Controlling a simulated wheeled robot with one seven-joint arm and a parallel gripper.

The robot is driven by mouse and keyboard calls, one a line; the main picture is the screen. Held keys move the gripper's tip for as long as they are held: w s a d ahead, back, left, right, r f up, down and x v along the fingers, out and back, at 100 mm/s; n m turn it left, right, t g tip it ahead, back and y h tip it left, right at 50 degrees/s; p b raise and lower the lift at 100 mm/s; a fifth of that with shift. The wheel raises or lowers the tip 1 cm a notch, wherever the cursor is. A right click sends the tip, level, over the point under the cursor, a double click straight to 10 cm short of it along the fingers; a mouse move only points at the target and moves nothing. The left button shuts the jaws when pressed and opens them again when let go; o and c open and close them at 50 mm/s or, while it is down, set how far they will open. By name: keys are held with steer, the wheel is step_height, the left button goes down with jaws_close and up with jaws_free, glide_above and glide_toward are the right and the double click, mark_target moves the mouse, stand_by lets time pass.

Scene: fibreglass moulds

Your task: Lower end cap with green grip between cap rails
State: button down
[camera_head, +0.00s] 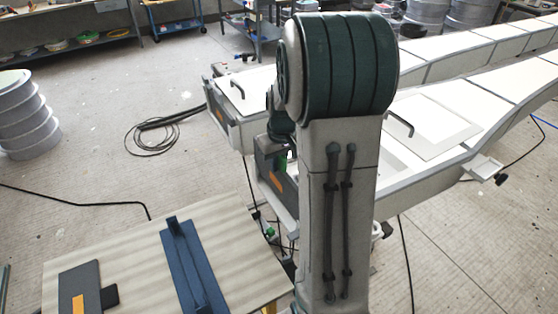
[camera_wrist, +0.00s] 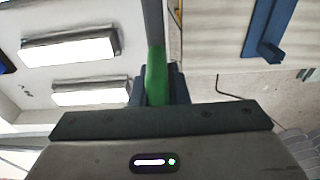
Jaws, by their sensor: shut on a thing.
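My gripper (camera_wrist: 158,86) is shut on the green grip (camera_wrist: 156,74) of an end cap. The grip also shows as a small patch in the head view (camera_head: 281,162), left of my arm. A dark plate with an orange label (camera_head: 277,180), seemingly the held end cap, stands at the near end of the right-hand white mould (camera_head: 425,125). In the wrist view the cap appears as a narrow grey strip (camera_wrist: 153,24) beyond the grip. My arm hides much of this mould end. The cap rails cannot be made out, nor whether the cap is between them.
A table (camera_head: 240,235) at lower left bears a blue angled piece (camera_head: 190,265) and a dark plate with an orange label (camera_head: 80,288). A second white mould (camera_head: 250,92) lies behind. Cables (camera_head: 155,135) lie on the floor; a ribbed drum (camera_head: 25,115) stands left.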

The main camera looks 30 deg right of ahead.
steer(key=shift+f+b, duration=0.6)
steer(key=c, duration=1.4)
jaws_free()
steer(key=shift+r, duration=0.1)
